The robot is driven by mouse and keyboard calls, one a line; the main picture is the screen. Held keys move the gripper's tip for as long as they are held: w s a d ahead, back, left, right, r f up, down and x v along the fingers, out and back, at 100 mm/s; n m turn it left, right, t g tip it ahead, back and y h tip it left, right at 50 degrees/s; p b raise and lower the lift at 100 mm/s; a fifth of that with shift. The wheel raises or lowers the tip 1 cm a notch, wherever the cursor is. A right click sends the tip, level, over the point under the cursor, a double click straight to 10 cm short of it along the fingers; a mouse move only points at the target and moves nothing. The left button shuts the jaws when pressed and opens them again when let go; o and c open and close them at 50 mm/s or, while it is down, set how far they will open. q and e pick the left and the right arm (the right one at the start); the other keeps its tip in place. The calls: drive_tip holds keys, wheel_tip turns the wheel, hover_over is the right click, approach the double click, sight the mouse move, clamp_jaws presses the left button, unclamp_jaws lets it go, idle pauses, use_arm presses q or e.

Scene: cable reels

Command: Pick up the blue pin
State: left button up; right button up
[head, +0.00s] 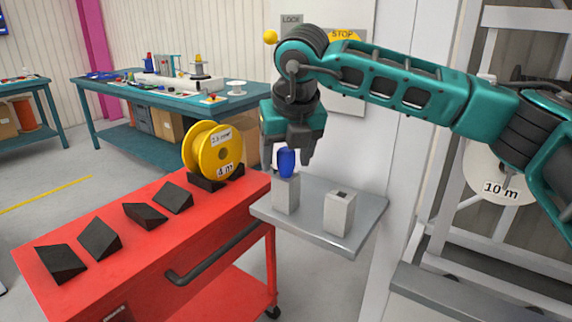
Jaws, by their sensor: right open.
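The blue pin (287,163) stands upright on top of a grey block (285,196) on a small grey shelf. My right gripper (287,154) is open and points down directly over the pin, with its fingers around or close beside the pin's upper part. I cannot tell whether the fingers touch it. The gripper body hides the very top of the pin. My left gripper is not in view.
A second grey block (339,213) with a dark hole in its top stands on the grey shelf (310,231). A red cart (130,277) with several black wedges and a yellow reel (212,150) is at left. A white reel marked 10 m (497,170) hangs on a rack at right.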

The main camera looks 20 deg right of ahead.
drive_tip(key=shift+c, duration=0.4)
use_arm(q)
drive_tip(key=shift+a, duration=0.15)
use_arm(e)
drive_tip(key=c, duration=1.1)
drive_tip(key=shift+o, duration=0.2)
drive_tip(key=shift+r, duration=0.1)
